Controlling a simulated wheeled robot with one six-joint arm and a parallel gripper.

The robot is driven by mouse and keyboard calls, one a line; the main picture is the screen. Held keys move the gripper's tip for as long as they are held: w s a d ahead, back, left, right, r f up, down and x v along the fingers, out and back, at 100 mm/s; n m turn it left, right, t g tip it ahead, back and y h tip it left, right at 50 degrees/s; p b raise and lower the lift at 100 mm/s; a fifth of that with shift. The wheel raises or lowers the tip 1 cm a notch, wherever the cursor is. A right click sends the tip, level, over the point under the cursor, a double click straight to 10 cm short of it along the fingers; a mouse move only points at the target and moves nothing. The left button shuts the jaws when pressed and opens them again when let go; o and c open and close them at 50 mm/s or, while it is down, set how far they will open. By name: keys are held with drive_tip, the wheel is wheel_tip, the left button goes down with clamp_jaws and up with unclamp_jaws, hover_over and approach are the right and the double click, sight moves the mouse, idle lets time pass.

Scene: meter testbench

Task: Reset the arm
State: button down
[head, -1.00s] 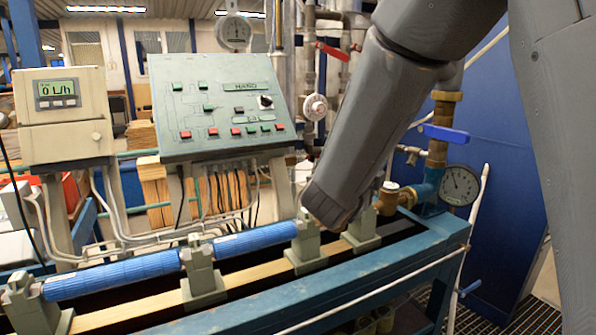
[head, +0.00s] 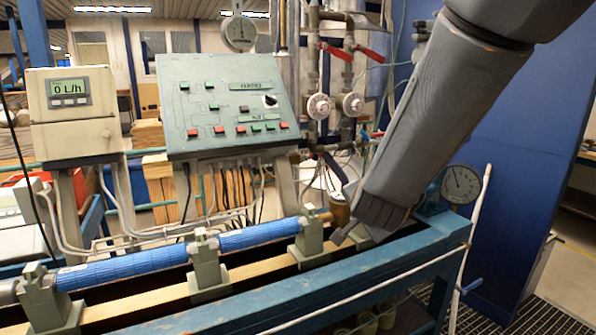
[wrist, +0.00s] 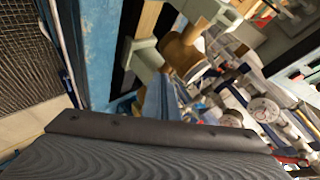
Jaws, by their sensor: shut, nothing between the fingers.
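My arm comes down from the top right in the head view. My gripper (head: 345,232) is at its lower end, shut and empty, above the right end of the blue bench (head: 405,252). It hangs in front of a grey-green clamp block there and partly hides it. I cannot tell the exact gap between them. In the wrist view a dark grey part of my gripper (wrist: 160,130) fills the bottom, with the blue bench edge (wrist: 100,50) and a brass fitting (wrist: 182,52) beyond it.
Blue tubes (head: 120,270) lie in grey-green clamps along the bench. Left of my gripper stand a control panel (head: 228,105) and a flow display (head: 70,105). A pressure gauge (head: 461,184) is close on the right. Valves and pipes (head: 318,105) rise behind. A blue wall (head: 525,150) stands at right.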

drive_tip(key=s+d+f+n+g, duration=0.1)
drive_tip(key=s+f+n+g, duration=0.2)
drive_tip(key=s, duration=0.5)
drive_tip(key=s+d+f+n+g+y, duration=0.1)
drive_tip(key=s+f+n+g, duration=0.3)
drive_tip(key=s, duration=0.4)
drive_tip(key=s+d+f+n+g, duration=0.2)
drive_tip(key=s+n, duration=0.3)
drive_tip(key=s, duration=0.4)
drive_tip(key=shift+f+g, duration=0.75)
drive_tip(key=shift+g, duration=0.05)
drive_tip(key=shift+w, duration=0.1)
